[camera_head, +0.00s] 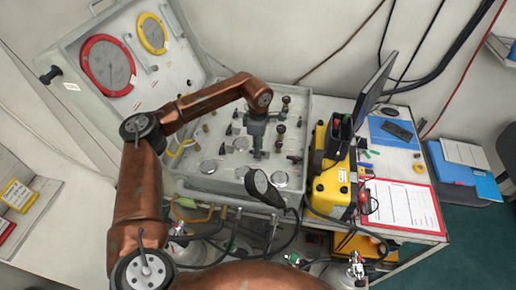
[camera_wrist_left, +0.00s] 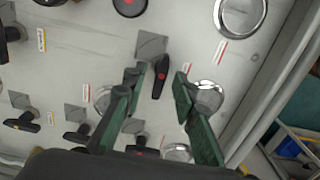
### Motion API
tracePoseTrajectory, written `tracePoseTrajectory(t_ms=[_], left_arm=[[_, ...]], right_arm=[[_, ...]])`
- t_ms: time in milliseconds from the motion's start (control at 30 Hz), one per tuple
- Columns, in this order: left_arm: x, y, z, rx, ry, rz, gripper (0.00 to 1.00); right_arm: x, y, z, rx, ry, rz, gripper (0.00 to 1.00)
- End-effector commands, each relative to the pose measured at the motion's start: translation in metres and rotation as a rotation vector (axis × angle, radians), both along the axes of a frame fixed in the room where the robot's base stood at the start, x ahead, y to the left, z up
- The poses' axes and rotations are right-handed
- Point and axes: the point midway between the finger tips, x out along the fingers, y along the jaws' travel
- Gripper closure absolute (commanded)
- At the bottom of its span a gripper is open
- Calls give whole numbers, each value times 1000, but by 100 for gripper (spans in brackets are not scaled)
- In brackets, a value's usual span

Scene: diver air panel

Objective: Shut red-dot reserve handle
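A black lever handle with a red dot (camera_wrist_left: 161,75) stands on the grey panel in the left wrist view, slightly slanted beside a small grey square plate. My left gripper (camera_wrist_left: 158,87) is open, its green fingers on either side of this handle; a gap shows on both sides, so I see no grip. In the head view my left gripper (camera_head: 257,152) is over the middle of the air panel (camera_head: 215,183), where it hides the handle. My right gripper is not in view.
Other black handles (camera_wrist_left: 22,122) and round chrome-rimmed gauges (camera_wrist_left: 240,15) surround the handle closely. The open panel lid (camera_head: 65,85) rises at the left. A yellow case (camera_head: 330,187) stands close to the panel's right side, with a monitor (camera_head: 375,85) behind it.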

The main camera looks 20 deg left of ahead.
Motion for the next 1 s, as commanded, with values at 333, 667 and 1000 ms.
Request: tracePoseTrajectory(t_ms=[333, 667, 1000], left_arm=[[0, -1, 4, 0, 2, -1, 73], [1, -1, 64, -2, -1, 0, 73], [0, 0, 114, -1, 1, 0, 73]], right_arm=[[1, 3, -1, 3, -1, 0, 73], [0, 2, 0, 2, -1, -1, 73], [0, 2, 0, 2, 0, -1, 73]])
